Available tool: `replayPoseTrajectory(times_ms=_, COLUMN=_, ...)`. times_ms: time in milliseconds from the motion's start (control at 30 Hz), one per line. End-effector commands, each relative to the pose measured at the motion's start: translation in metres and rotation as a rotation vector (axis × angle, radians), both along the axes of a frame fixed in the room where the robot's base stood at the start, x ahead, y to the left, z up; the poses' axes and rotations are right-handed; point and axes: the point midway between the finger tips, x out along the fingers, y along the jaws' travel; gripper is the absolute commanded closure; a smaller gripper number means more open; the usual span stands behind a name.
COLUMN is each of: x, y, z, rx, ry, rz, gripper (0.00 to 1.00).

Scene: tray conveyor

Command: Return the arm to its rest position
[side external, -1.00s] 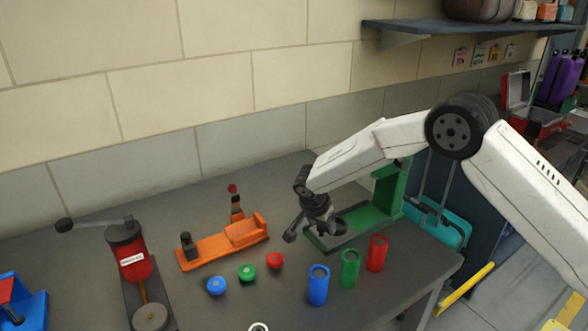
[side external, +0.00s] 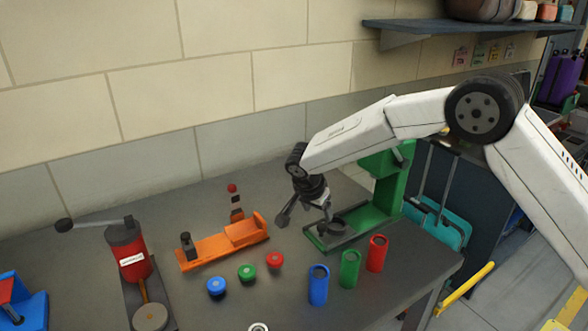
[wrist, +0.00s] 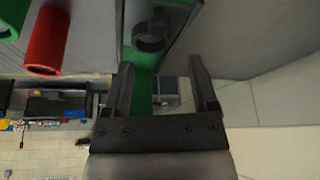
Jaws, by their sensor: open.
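My gripper (side external: 305,213) is open and empty in the side view. It hangs above the grey table (side external: 200,290), just left of the green machine (side external: 388,190) with a dark round holder. In the wrist view my gripper (wrist: 163,85) shows two dark fingers spread apart with nothing between them. Beyond them the green machine (wrist: 142,62) is visible. My white arm reaches in from the right side of the side view.
Blue (side external: 318,285), green (side external: 349,269) and red (side external: 377,254) cylinders stand at the table's front right. Blue (side external: 216,286), green (side external: 247,273) and red (side external: 275,260) caps lie left of them. An orange fixture (side external: 222,241) and red press (side external: 128,255) stand further left.

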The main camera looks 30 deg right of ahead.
Motion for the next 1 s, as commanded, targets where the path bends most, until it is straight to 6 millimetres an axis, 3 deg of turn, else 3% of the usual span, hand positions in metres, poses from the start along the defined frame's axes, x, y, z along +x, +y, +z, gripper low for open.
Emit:
replayPoseTrajectory(times_ms=167, x=-0.002, y=0.004, z=0.009, rx=0.001, ry=0.0, rz=0.0, gripper=0.25)
replayPoseTrajectory(times_ms=667, x=-0.007, y=0.001, z=0.011, rx=0.007, ry=0.014, rz=0.027, gripper=0.25)
replayPoseTrajectory(times_ms=867, x=-0.026, y=-0.009, z=0.017, rx=0.037, ry=0.059, rz=0.14, gripper=0.25)
replayPoseTrajectory(times_ms=1000, x=-0.05, y=-0.019, z=0.023, rx=0.07, ry=0.1, rz=0.265, gripper=0.25)
